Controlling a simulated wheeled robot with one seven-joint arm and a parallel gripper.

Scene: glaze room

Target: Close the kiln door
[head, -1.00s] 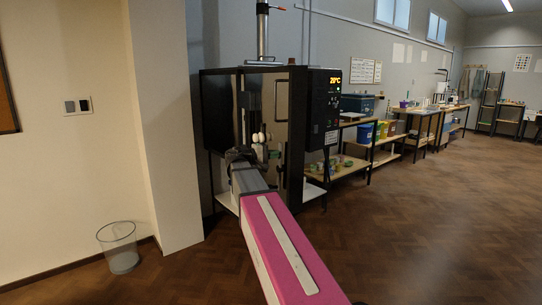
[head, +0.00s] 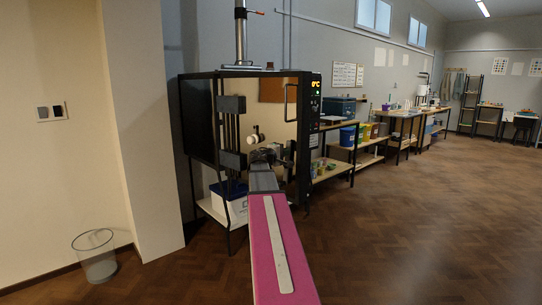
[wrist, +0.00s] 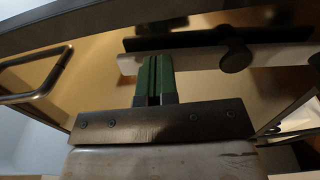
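The kiln (head: 198,120) is a dark box on a stand in the head view. Its door (head: 270,115) is a shiny, brass-toned panel with a dark frame, hinge-like blocks on the left and a bar handle (head: 287,103) at the right. The door spans the front, but I cannot tell whether it is flush; its right edge seems to cover part of the display. My gripper (head: 266,154) is in front of the door's lower half. In the wrist view its green fingers (wrist: 154,78) are together and hold nothing visible, facing the panel. The handle (wrist: 40,78) is left of them; contact is unclear.
A wire bin (head: 95,255) stands by the wall at left. A white box (head: 228,203) sits below the kiln. Shelves with tubs (head: 348,135) and benches run along the wall to the right. The wooden floor at right is open.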

